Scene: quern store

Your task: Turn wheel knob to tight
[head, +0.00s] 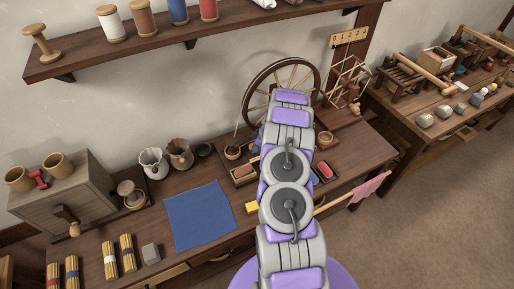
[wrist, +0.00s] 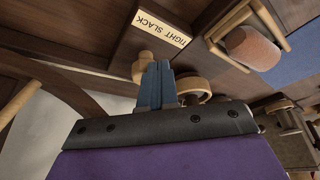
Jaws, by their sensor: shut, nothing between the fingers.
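In the wrist view a pale wooden knob (wrist: 145,62) sits at the base of a dark wooden block, beside a cream label (wrist: 163,28) reading TIGHT and SLACK. My gripper (wrist: 158,68) is shut and empty, with its blue-grey fingertips right beside the knob, overlapping its edge in the picture. I cannot tell whether they touch. The knob's pointing direction is not clear. In the head view the spinning wheel (head: 254,82) stands at the back of the bench, partly behind my arm, which hides my gripper and the knob.
A round wooden piece (wrist: 193,84) is close to the right of my fingers. A pink-brown roll (wrist: 252,47) in a wooden frame lies beyond. The bench holds a blue cloth (head: 200,215), a cabinet (head: 65,190) and several bundles. A shelf (head: 190,40) hangs above.

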